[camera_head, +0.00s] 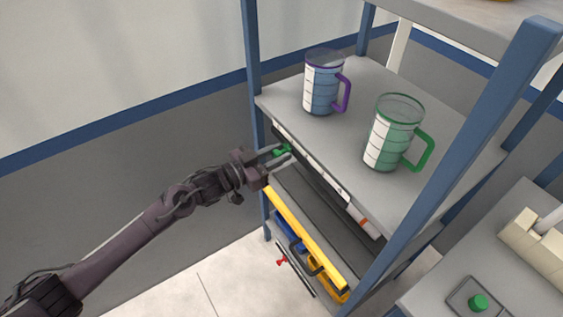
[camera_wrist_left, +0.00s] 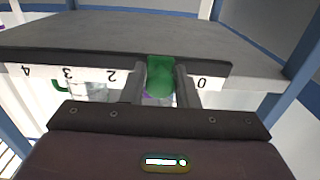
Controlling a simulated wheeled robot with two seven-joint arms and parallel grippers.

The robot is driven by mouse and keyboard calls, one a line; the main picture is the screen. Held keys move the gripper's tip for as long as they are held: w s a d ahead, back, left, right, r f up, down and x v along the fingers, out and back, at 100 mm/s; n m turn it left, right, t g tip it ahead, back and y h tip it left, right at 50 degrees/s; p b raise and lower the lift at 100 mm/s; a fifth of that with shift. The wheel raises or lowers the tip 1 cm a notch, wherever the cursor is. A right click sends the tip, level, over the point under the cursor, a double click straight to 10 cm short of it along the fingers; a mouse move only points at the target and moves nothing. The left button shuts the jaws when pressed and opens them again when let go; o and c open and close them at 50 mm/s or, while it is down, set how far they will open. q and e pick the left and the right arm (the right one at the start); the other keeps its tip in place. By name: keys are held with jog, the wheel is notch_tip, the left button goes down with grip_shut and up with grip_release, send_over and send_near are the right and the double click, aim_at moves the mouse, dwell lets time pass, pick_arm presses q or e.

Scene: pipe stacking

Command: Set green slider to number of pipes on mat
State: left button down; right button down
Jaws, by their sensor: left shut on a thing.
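The green slider (camera_head: 281,150) sits on the front edge of the shelf, near the left end of a white number scale (camera_head: 318,170). My left gripper (camera_head: 287,154) is shut on it, its two fingers on either side. The wrist view shows the green slider (camera_wrist_left: 160,77) between the fingers of my left gripper (camera_wrist_left: 162,90). There the scale (camera_wrist_left: 95,76) reads 4, 3, 2 and 0, upside down. The slider and fingers stand between 2 and 0, hiding that stretch. My right gripper is not in view. I see no mat or pipes that I can identify.
A purple-handled jug (camera_head: 322,85) and a green-handled jug (camera_head: 392,135) stand on the shelf above. Below are a yellow-edged shelf (camera_head: 305,238), bins and a red slider (camera_head: 282,261). Blue posts (camera_head: 450,150) frame the rack. A side table holds a green button (camera_head: 478,302) and beige blocks (camera_head: 530,240).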

pick_arm(q)
jog(key=shift+s, duration=0.1)
jog(key=c, duration=1.2)
grip_release()
jog(key=b+v, duration=0.1)
jog(key=v, duration=0.6)
jog(key=shift+s+a, duration=0.25)
jog(key=shift+a, duration=0.05)
